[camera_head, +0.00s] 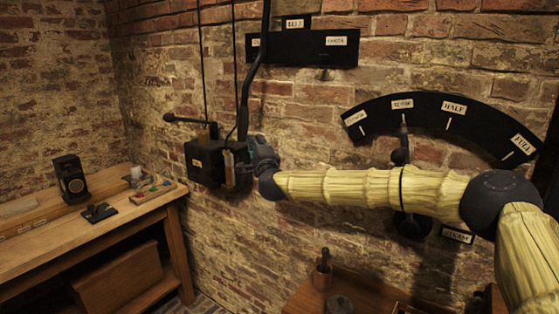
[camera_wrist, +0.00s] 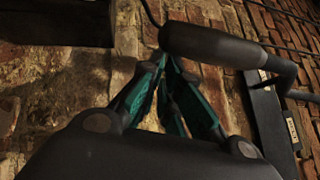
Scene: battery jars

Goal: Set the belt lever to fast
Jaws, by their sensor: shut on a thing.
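The belt plate (camera_head: 308,48) is a black bar on the brick wall with a BELT label above it and a small label at each end; I cannot read the end labels surely. The long black belt lever (camera_head: 253,75) hangs across the plate's left end, close to the left label. My gripper (camera_head: 243,153) is at the lever's lower end, beside a black wall box. In the wrist view the green fingers (camera_wrist: 172,62) are closed together at a dark cylindrical grip (camera_wrist: 220,43). The exact contact is partly hidden.
The black wall box (camera_head: 204,163) with a side handle (camera_head: 185,118) is just left of my gripper. A curved labelled dial plate (camera_head: 440,112) is behind my arm. A wooden bench (camera_head: 85,230) stands at left, and a lower table (camera_head: 345,285) is below.

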